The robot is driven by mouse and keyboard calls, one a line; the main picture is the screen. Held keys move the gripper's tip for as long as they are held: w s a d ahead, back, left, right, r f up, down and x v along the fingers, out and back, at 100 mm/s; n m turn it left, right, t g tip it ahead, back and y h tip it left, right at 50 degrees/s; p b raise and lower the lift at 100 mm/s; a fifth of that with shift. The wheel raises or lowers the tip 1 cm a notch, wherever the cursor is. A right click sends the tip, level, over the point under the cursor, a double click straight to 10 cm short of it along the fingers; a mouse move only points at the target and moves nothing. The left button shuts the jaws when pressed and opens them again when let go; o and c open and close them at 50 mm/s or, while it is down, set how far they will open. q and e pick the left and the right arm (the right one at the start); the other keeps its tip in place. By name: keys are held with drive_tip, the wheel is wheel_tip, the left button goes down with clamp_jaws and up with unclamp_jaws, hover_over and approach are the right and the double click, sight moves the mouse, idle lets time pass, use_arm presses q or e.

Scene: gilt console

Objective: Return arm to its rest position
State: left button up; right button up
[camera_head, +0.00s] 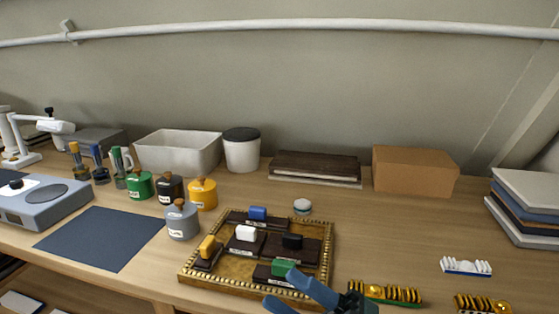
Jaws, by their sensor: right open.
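My right gripper (284,290) is at the bottom of the head view, with its two blue fingers spread. It is empty and lies over the front edge of the ornate gilt tray (216,282). A green block (283,267) on a dark base is just beyond the upper fingertip; I cannot tell whether they touch. My left gripper is not in the view.
Gold-and-black toothed pieces (385,292) lie right of my gripper. A blue-and-white toothed piece (466,267) is farther right. Labelled canisters (182,220) stand left of the tray, by a dark mat (100,238). A cardboard box (414,171) stands behind. Table between box and toothed pieces is clear.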

drive_tip(key=d+f+m+t+h+b, duration=0.1)
drive_tip(key=d+f+m+t+h, duration=0.5)
drive_tip(key=m, duration=0.5)
drive_tip(key=d+f+m+t+h+b, duration=0.15)
drive_tip(key=f+m+t+h, duration=0.25)
drive_tip(key=f+m+h, duration=0.6)
drive_tip(key=s+d+f+m+g+h, duration=0.2)
drive_tip(key=s+d+f+m+g, duration=0.25)
drive_tip(key=s+f+m, duration=0.4)
use_arm(q)
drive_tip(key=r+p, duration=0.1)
drive_tip(key=p, duration=0.6)
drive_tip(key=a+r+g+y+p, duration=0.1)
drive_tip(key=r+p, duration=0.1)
drive_tip(key=p, duration=0.4)
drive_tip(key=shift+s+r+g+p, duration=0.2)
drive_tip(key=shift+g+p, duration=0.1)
drive_tip(key=shift+p, duration=0.05)
use_arm(e)
drive_tip(key=r+g, duration=0.1)
drive_tip(key=r, duration=0.1)
drive_tip(key=r+n+g+h, duration=0.1)
drive_tip(key=r, duration=0.1)
drive_tip(key=shift+w+d+r+g, duration=0.1)
drive_tip(key=shift+w+d+g, duration=0.1)
drive_tip(key=shift+g, duration=0.15)
